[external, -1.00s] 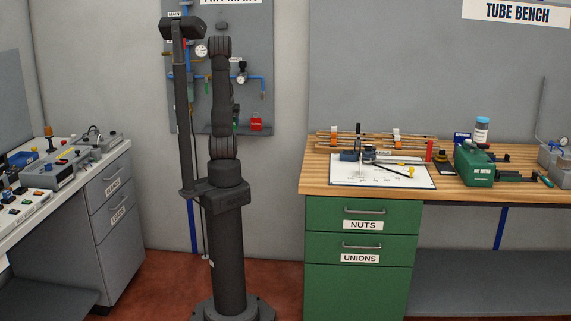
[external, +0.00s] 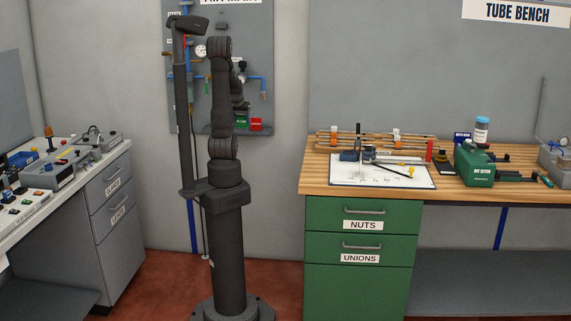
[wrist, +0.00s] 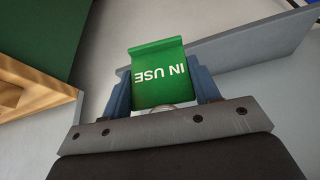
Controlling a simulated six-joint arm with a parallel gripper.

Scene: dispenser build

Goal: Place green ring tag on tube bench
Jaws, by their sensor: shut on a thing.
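The green tag (wrist: 160,72), marked "IN USE", is between the two blue fingers of my gripper (wrist: 162,88) in the wrist view. The fingers are shut on it, and a pale curved part shows just below it. In the external view the green tag (external: 241,121) shows in front of the wall panel, beside a red tag (external: 255,125). My gripper (external: 241,107) is just above it, partly hidden by my arm. The tube bench (external: 313,177), with a wooden top and green drawers, stands at the right, well apart from the tag.
The bench top holds a white sheet (external: 350,178) with tools, a green box (external: 475,166) and a blue-capped jar (external: 482,130). The wood near its front left corner is bare. A cluttered grey bench (external: 110,170) stands at the left. The panel (external: 258,45) carries pipes and gauges.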

